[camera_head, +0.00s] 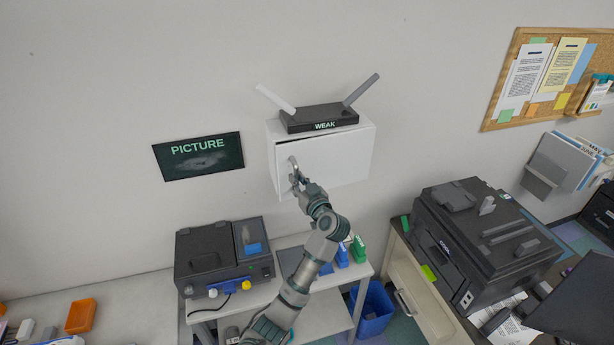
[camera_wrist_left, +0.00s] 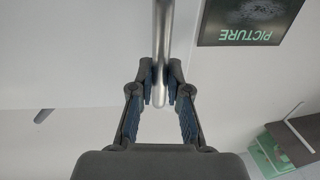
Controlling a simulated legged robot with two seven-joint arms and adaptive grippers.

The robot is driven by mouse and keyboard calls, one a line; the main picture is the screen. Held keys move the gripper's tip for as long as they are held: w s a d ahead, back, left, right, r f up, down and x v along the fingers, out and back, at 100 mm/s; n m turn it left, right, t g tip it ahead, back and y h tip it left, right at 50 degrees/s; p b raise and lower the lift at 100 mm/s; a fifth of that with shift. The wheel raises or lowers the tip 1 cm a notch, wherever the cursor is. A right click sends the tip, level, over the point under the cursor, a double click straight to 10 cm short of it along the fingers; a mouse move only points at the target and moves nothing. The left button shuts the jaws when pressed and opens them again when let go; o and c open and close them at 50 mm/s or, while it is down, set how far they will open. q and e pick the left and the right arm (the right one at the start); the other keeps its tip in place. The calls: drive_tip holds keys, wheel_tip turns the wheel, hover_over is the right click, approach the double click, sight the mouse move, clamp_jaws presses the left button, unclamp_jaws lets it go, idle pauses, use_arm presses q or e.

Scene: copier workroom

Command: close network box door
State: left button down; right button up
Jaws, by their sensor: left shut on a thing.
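The white network box (camera_head: 369,150) is fixed to the wall. Its white door (camera_head: 335,160) looks nearly flush, with a thin dark gap along the top and left edges. A metal bar handle (camera_head: 292,163) is at the door's left side, and it also shows in the left wrist view (camera_wrist_left: 162,45). My left gripper (camera_head: 296,180) is at the handle. In the left wrist view my left gripper (camera_wrist_left: 160,88) is shut on the handle, with one finger on each side. My right gripper is in neither view.
A black router labelled WEAK (camera_head: 318,117) with two antennas sits on the box. A PICTURE sign (camera_head: 198,157) hangs to the left. Below are a dark machine (camera_head: 215,255) on a light table and a black printer (camera_head: 485,245) at the right.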

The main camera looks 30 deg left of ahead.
use_arm(q)
drive_tip(key=shift+p+x, duration=0.35)
drive_tip(key=shift+x, duration=0.8)
drive_tip(key=shift+f, duration=0.2)
drive_tip(key=c, duration=1.3)
unclamp_jaws()
drive_tip(key=shift+c, duration=0.2)
drive_tip(key=shift+o, duration=1)
drive_tip(key=shift+w+a, duration=0.1)
drive_tip(key=shift+w, duration=0.05)
drive_tip(key=shift+w+f, duration=0.1)
drive_tip(key=shift+w, duration=0.05)
drive_tip(key=v, duration=1.2)
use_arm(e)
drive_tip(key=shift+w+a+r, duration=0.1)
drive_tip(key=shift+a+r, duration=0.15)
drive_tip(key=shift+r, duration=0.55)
